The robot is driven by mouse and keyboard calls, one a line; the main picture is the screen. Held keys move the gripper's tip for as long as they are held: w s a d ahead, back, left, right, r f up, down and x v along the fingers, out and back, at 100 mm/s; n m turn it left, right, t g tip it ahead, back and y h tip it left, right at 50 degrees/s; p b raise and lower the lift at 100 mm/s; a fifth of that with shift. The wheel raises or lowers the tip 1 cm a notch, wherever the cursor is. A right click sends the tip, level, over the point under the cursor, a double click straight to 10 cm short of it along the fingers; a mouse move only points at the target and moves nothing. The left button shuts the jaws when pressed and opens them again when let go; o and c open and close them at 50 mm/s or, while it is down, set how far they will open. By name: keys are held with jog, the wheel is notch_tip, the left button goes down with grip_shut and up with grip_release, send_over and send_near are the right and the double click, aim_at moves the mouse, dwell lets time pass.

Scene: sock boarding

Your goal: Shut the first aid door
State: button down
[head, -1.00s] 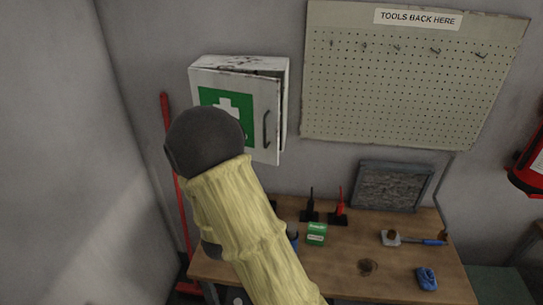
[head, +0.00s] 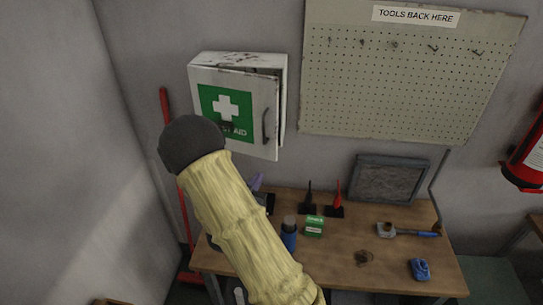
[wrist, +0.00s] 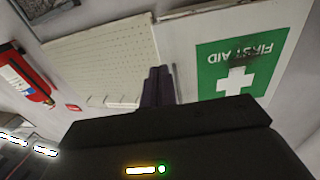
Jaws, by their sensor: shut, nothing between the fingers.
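The white first aid cabinet (head: 283,110) hangs on the back wall. Its door (head: 261,92), with a green cross label (head: 226,103) and a dark handle (head: 266,127) near its right edge, stands ajar, with a dark gap along the top right. My gripper's purple fingers (wrist: 158,85) are together and empty in the wrist view, beside the upside-down label (wrist: 238,70). Contact with the door cannot be told.
Below is a wooden workbench (head: 330,262) with a blue bottle (head: 289,234), a green box (head: 314,226) and several tools. A pegboard (head: 400,80) hangs right of the cabinet. A red pole (head: 165,105) leans at left. A fire extinguisher (head: 525,160) is at far right.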

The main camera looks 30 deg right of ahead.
jog(key=p, duration=0.5)
send_near(273, 153)
jog(key=x, duration=0.4)
jog(key=shift+w+d+r, duration=0.2)
jog(key=shift+w+d, duration=0.05)
jog(key=shift+f+p+x, duration=0.25)
jog(key=shift+p+x, duration=0.15)
jog(key=shift+x, duration=0.7)
jog(key=shift+s, duration=0.15)
